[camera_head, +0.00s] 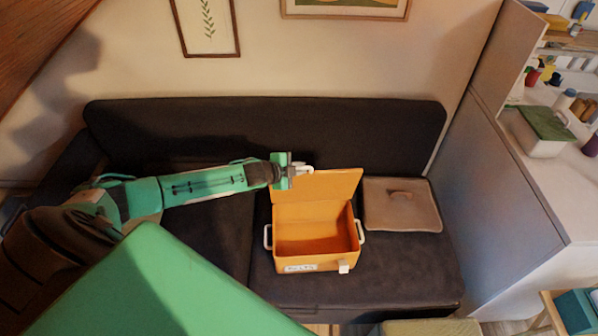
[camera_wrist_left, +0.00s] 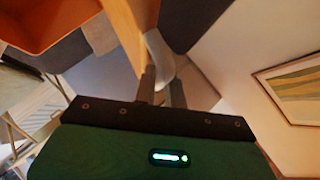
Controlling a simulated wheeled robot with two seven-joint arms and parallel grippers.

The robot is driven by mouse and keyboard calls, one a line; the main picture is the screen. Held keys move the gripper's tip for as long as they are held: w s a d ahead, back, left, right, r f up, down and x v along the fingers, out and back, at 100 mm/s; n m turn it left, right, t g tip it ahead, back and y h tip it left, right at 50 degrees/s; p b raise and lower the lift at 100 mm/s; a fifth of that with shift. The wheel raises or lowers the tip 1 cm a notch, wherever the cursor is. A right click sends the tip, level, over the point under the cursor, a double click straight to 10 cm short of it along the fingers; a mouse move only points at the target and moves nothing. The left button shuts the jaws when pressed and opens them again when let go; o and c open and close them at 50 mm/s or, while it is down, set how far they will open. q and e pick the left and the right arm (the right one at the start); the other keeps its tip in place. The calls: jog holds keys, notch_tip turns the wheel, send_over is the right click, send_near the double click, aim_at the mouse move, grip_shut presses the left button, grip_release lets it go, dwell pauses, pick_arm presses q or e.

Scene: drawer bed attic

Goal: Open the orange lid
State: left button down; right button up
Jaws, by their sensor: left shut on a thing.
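The orange box (camera_head: 295,254) sits on the dark sofa with its inside showing empty. Its orange lid (camera_head: 335,186) stands raised at the back edge of the box; it also shows edge-on in the left wrist view (camera_wrist_left: 128,28). My left gripper (camera_head: 296,170) is at the lid's upper left corner. In the left wrist view its fingers (camera_wrist_left: 161,88) are shut on a pale curved handle (camera_wrist_left: 159,56) at the lid. The fingertips are partly hidden in the head view. My right gripper is in neither view.
A beige case (camera_head: 402,215) with a handle lies on the sofa (camera_head: 410,270) right of the box. The sofa backrest (camera_head: 270,125) is close behind the lid. A grey cabinet side (camera_head: 510,180) stands at the right. Framed pictures (camera_head: 207,25) hang on the wall.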

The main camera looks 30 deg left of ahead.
pick_arm(q)
jog(key=shift+a+f, duration=0.1)
dwell(0.3)
jog(key=c, duration=1.5)
grip_release()
jog(key=shift+s, duration=0.25)
jog(key=shift+r+b+v, duration=0.15)
jog(key=shift+b+v, duration=0.5)
jog(key=shift+v, duration=2.75)
jog(key=shift+r+b+v, duration=0.1)
jog(key=shift+b+v, duration=0.55)
jog(key=shift+v, duration=2.75)
